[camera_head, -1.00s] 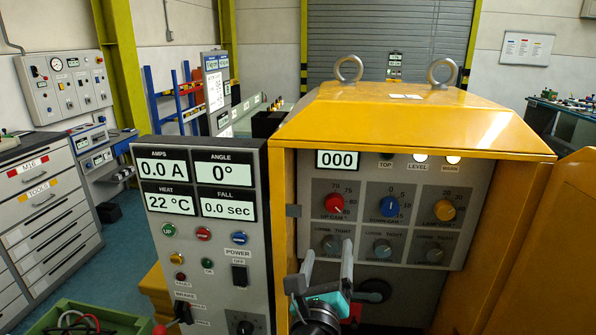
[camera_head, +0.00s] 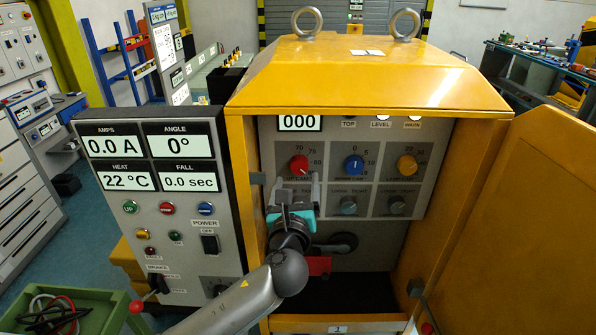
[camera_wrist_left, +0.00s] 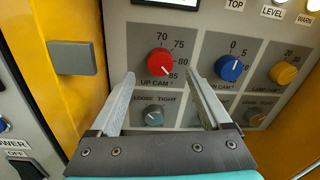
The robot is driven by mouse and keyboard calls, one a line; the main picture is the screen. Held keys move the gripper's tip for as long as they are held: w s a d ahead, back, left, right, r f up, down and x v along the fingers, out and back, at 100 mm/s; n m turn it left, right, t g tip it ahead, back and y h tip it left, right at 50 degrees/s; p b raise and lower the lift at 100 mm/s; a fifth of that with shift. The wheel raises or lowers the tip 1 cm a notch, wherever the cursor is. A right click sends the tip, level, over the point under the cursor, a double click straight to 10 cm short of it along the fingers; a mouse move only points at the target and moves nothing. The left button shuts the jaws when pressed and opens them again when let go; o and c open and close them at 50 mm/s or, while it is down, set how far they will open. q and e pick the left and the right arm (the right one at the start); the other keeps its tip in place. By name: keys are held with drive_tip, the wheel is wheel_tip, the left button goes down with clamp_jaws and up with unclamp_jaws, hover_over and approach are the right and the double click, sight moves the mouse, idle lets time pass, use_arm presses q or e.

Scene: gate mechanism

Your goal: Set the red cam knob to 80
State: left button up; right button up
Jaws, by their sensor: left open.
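The red cam knob (camera_head: 299,165) sits at the upper left of the grey panel inside the yellow housing, above the label "UP CAM". It shows larger in the left wrist view (camera_wrist_left: 160,62), with scale marks 70, 75, 80 and 85 around it; its white pointer mark is toward the lower right, near 85. My left gripper (camera_head: 297,188) is open and empty just below the red knob. In the left wrist view its two fingers (camera_wrist_left: 160,85) stand either side of and below the knob, apart from it. My right gripper is not in view.
The blue knob (camera_head: 354,166) and amber knob (camera_head: 406,165) sit right of the red one. A grey loose/tight knob (camera_wrist_left: 153,117) lies below it, between my fingers. A grey block (camera_wrist_left: 72,58) juts from the yellow frame at left. The yellow door (camera_head: 500,230) stands open at right.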

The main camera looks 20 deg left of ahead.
sight(299, 168)
use_arm(q)
drive_tip(key=shift+x, duration=2.35)
clamp_jaws()
